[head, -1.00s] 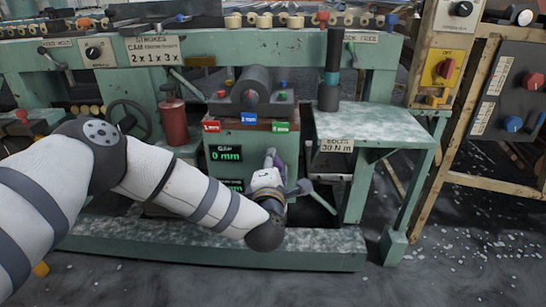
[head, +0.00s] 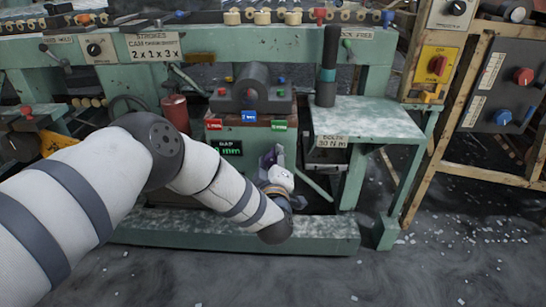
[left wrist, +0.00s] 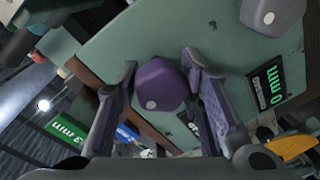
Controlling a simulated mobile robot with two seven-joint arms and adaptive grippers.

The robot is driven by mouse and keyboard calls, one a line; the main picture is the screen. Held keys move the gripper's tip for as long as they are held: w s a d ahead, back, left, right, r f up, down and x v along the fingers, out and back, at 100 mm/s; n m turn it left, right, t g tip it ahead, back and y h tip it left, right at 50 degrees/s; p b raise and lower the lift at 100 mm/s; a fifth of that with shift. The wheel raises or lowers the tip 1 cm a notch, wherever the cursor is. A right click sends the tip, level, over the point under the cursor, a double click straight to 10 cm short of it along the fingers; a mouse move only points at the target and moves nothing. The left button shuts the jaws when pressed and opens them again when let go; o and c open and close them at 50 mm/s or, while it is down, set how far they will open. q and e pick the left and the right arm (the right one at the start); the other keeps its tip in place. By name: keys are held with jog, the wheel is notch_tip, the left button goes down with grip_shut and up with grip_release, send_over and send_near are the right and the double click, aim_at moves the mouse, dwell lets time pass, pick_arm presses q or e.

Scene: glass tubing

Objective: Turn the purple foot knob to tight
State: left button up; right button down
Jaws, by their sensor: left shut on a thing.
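The purple foot knob (left wrist: 160,86) shows in the left wrist view on the green face of the machine, with a pale dot on it. My left gripper (left wrist: 158,92) has one finger on each side of it and is shut on it. In the head view my left gripper (head: 272,157) is low at the front of the machine, beside the green-lit gap display (head: 228,149); the wrist hides most of the knob there. My right gripper is in neither view.
A grey knob (left wrist: 272,10) sits near the purple one. A lit display reading 0 mm (left wrist: 268,88) and a green 3 mm tag (left wrist: 66,135) are close by. A bench (head: 370,122) stands to the right. The machine's base beam (head: 330,232) runs below my wrist.

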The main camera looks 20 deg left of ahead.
pick_arm(q)
jog(key=shift+a+m, duration=0.1)
jog(key=shift+m, duration=0.9)
jog(key=o, duration=1.2)
jog(key=shift+s, duration=0.2)
jog(key=v, duration=1.1)
jog(key=shift+s+d, duration=0.25)
jog(key=shift+d, duration=0.05)
